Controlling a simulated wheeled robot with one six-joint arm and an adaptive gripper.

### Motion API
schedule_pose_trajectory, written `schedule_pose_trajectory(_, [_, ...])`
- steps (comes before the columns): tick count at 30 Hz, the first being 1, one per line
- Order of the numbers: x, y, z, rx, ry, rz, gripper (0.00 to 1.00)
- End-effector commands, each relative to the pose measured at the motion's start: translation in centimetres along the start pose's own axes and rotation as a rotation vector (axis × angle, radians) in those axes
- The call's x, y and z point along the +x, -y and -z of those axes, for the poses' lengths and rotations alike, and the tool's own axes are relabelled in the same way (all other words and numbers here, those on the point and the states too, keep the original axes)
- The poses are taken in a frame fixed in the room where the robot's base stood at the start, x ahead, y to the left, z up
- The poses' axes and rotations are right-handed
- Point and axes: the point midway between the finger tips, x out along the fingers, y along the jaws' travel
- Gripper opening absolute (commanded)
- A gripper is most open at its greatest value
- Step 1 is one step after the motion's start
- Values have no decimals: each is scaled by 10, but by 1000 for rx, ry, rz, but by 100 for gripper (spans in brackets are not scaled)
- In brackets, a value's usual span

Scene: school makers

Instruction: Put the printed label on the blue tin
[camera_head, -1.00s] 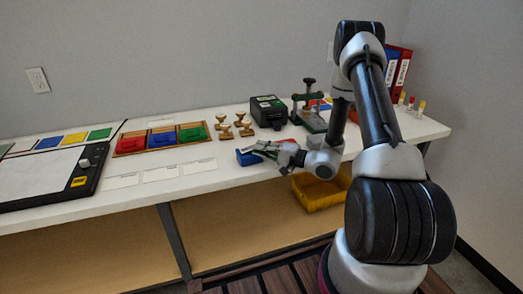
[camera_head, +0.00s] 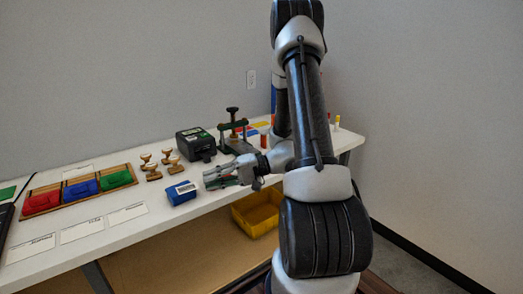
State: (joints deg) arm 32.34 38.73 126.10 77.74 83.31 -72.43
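The blue tin (camera_head: 181,195) sits near the front edge of the white bench. A small white label (camera_head: 186,187) with dark print shows on its top. My gripper (camera_head: 206,180) is just to the right of the tin, low over the bench front. Its fingers look spread, with a gap between them and nothing seen in it. I cannot tell whether a fingertip touches the tin.
A wooden tray (camera_head: 42,202) holds red, blue and green pads. White cards (camera_head: 82,231) lie along the front. A yellow bin (camera_head: 257,213) is below the bench.

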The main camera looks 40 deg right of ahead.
Motion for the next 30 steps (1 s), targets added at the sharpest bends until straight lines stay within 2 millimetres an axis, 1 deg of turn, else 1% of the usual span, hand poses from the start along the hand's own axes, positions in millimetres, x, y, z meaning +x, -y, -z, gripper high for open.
schedule_pose_trajectory(1, [2, 19, -21, -20, 82, -65, 14])
schedule_pose_trajectory(3, [-1, 36, -52, -32, 188, -173, 14])
schedule_pose_trajectory(6, [-13, 52, -91, -61, 301, -349, 14])
schedule_pose_trajectory(9, [-32, 64, -122, -109, 365, -539, 14])
schedule_pose_trajectory(11, [-46, 69, -136, -146, 380, -654, 14])
schedule_pose_trajectory(12, [-56, 73, -144, -175, 380, -730, 14])
schedule_pose_trajectory(16, [-92, 87, -158, -290, 323, -962, 14])
schedule_pose_trajectory(18, [-112, 96, -161, -360, 261, -1068, 14])
schedule_pose_trajectory(21, [-135, 112, -161, -456, 151, -1180, 14])
schedule_pose_trajectory(25, [-157, 129, -158, -551, 22, -1259, 14])
schedule_pose_trajectory(30, [-168, 141, -156, -606, -63, -1292, 14])
